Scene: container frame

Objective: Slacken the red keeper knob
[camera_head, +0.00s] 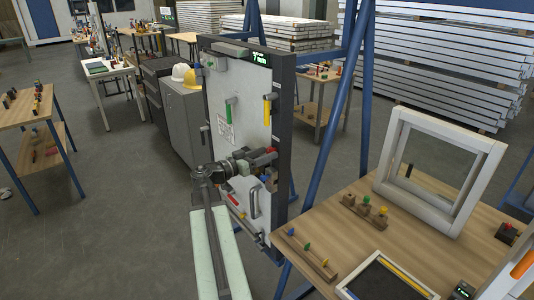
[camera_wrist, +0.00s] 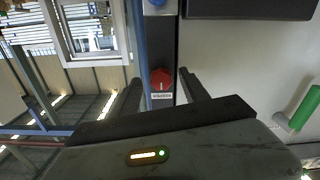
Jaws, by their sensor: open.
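The red keeper knob (camera_wrist: 162,80) sits on the dark edge strip of the panel, with a small white label beside it in the wrist view. A pale line marks its face. My gripper (camera_wrist: 160,77) is open, with one dark finger on each side of the knob in the wrist view. Both fingers appear apart from the knob; how far their tips are from it in depth is unclear. In the head view my gripper (camera_head: 268,160) is at the panel's right edge, and a bit of red shows beside it; most of that area is hidden by my gripper.
The upright panel (camera_head: 225,90) carries a green handle (camera_head: 229,114), a yellow handle (camera_head: 267,110) and a grey pull handle (camera_head: 253,204). A blue knob (camera_wrist: 155,3) is on the same strip. A blue frame post (camera_head: 335,120) and a wooden table (camera_head: 345,235) stand right.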

